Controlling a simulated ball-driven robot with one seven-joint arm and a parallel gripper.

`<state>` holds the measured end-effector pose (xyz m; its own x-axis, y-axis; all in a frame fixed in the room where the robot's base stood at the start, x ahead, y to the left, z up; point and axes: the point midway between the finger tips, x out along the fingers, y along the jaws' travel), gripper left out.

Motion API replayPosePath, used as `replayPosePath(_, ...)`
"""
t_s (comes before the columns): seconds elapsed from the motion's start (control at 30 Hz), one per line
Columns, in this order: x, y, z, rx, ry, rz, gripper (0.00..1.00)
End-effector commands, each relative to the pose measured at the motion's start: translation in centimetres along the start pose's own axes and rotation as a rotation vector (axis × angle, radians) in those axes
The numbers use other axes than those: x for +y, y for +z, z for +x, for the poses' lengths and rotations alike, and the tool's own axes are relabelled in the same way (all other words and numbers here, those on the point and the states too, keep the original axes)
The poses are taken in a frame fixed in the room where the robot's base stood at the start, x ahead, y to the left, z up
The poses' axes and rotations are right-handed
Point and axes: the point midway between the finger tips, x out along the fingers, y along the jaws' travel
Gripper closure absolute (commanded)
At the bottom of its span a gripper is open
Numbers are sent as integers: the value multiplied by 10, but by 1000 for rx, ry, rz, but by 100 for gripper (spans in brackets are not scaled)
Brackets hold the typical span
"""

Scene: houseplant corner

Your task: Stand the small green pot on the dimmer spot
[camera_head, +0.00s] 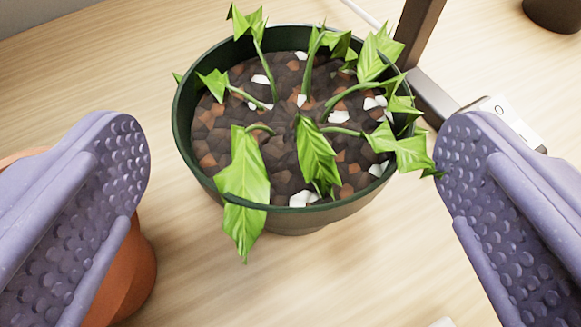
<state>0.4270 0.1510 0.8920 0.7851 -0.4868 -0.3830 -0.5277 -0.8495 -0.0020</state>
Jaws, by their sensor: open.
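A green pot (262,212) with a dark rim stands upright on the wooden surface in the upper middle of the view. It holds brown soil with white bits and several leafy green shoots. My gripper (292,160) is open, with one purple studded finger on each side of the pot. The left finger is apart from the rim. A leaf tip on the right reaches the right finger's edge; I cannot tell whether they touch. I cannot make out a dimmer spot in this view.
A terracotta pot (128,285) stands at lower left, partly hidden behind the left finger. A dark post (420,30) on a grey foot (428,98) and a white device (508,120) are at right. A dark round object (553,12) is at top right. Bare wood (300,285) lies in front.

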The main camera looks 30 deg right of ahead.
Motion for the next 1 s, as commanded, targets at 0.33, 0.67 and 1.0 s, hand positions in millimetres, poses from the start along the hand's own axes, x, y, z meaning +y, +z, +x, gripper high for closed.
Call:
replayPosePath(0.33,0,-2,-69,-1,0,0,0)
replayPosePath(0.67,0,0,-76,1,1,-1,0)
replayPosePath(1.0,0,0,-76,1,1,-1,0)
